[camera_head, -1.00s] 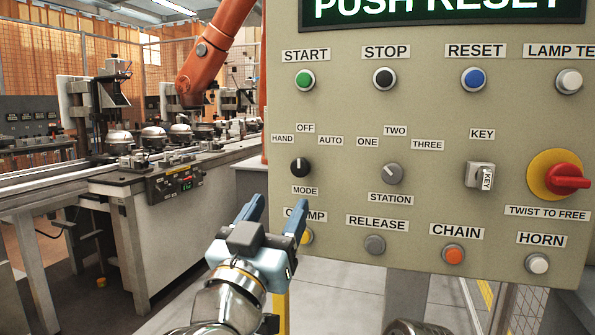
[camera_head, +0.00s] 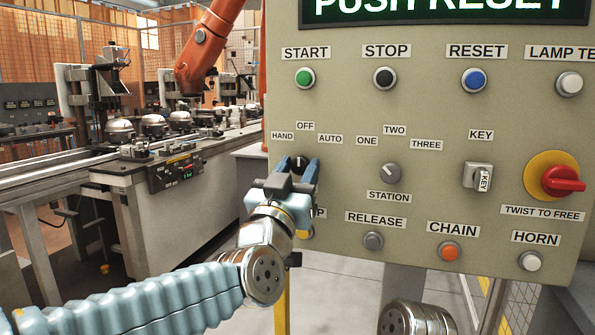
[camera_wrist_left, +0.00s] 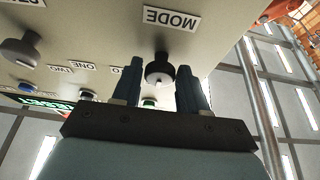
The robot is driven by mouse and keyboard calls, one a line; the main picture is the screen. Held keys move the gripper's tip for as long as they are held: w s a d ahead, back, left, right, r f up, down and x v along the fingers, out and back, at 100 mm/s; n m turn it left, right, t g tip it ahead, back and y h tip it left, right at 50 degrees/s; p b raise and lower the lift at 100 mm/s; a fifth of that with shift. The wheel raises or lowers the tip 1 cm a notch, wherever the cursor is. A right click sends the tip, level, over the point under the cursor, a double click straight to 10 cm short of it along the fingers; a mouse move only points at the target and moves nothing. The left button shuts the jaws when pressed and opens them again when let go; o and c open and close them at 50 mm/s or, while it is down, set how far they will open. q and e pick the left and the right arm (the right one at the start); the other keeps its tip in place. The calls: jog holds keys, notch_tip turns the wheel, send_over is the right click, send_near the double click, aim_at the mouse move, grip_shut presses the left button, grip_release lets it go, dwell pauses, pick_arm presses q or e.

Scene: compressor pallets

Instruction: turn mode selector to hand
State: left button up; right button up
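The mode selector is a black knob (camera_head: 300,161) on the beige control panel, below the labels HAND, OFF and AUTO. In the left wrist view the knob (camera_wrist_left: 158,71) is between the two fingers, with the MODE label (camera_wrist_left: 171,18) above it. My left gripper (camera_head: 297,170) is at the knob, one finger on each side; it also shows in the left wrist view (camera_wrist_left: 159,84). The fingers look apart, with a narrow gap to the knob. The gripper partly hides the knob in the head view, so its pointer is hard to read. My right gripper is out of view.
The grey station selector (camera_head: 390,173) is to the right of the mode knob. The release button (camera_head: 373,240) is lower right. A red twist-to-free knob (camera_head: 562,181) stands out at the far right. A conveyor line and an orange robot arm (camera_head: 208,50) are behind at the left.

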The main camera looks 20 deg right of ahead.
pick_arm(q)
jog(key=c, duration=0.6)
jog(key=shift+c, duration=0.2)
jog(key=shift+f+n+y, duration=0.1)
jog(key=shift+n+y, duration=0.3)
jog(key=shift+n, duration=0.2)
jog(key=shift+n+t+b, duration=0.3)
jog(key=shift+n, duration=0.1)
jog(key=n+y, duration=0.1)
jog(key=n, duration=0.2)
jog(key=shift+d+t+y, duration=0.1)
jog(key=shift+t+y, duration=0.2)
jog(key=shift+y, duration=0.1)
jog(key=shift+s+d+n+y+p, duration=0.15)
jog(key=shift+n+y, duration=0.4)
jog(key=shift+n, duration=0.7)
jog(key=shift+w+a+n+y+p, duration=0.1)
jog(key=shift+n+y, duration=0.5)
jog(key=shift+n, duration=0.6)
jog(key=shift+s+d+n+y+p, duration=0.15)
jog(key=shift+n+y, duration=0.4)
jog(key=shift+n, duration=0.7)
jog(key=shift+w+a, duration=0.1)
